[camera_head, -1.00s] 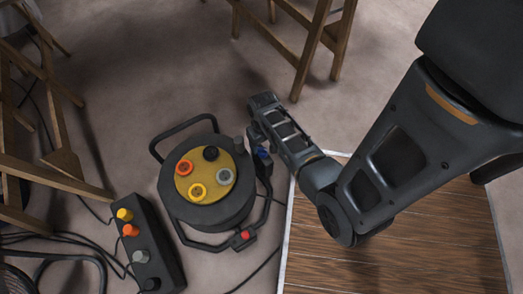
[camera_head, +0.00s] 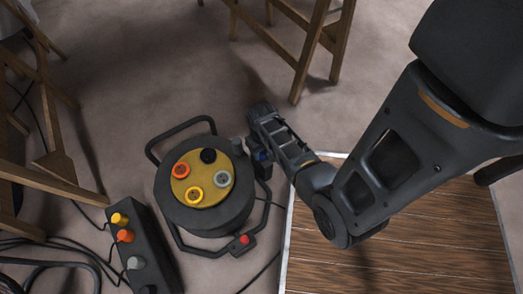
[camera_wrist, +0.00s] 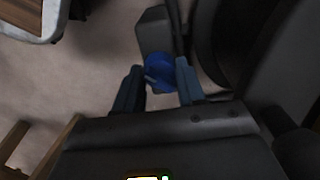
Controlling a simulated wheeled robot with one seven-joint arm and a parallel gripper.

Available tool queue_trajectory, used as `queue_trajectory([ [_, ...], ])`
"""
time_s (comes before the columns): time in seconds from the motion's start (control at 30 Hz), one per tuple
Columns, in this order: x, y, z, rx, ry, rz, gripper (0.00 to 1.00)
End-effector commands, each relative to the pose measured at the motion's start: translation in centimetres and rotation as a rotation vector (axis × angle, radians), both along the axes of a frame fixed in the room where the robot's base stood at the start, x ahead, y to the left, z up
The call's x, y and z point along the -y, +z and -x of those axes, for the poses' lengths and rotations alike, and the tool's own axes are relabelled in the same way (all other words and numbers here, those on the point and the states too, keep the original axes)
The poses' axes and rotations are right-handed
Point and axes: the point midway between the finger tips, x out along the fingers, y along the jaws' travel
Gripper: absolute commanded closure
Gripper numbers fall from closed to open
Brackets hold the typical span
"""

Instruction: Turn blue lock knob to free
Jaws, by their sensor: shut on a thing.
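The blue lock knob (camera_wrist: 159,73) sits on a dark housing (camera_wrist: 154,30) in the wrist view. My gripper (camera_wrist: 158,68) has one finger on each side of the knob and is shut on it. The knob's lower part is hidden in shadow between the fingers. In the head view my gripper (camera_head: 262,157) is at the right side of the black cable reel (camera_head: 203,222), where a small patch of blue shows. The arm hides most of the knob there, so its turned position cannot be told.
The reel's tan face (camera_head: 207,169) carries several coloured round sockets. A red button (camera_head: 244,239) is on the reel's frame. A black box with coloured knobs (camera_head: 146,249) stands left, among loose cables. A wooden platform (camera_head: 390,262) lies right. Wooden trestles (camera_head: 312,45) stand behind.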

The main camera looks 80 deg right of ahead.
Motion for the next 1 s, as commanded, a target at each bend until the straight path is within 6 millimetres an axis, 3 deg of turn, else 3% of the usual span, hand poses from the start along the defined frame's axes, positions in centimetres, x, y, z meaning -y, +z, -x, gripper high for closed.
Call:
queue_trajectory([
  [0.27,-0.01,0.00,-0.01,0.000,0.000,0.000,0.91],
  [0.67,0.00,0.31,-0.04,-0.001,0.091,-0.001,0.91],
  [1.0,-0.01,0.47,-0.16,0.001,0.369,0.001,0.91],
])
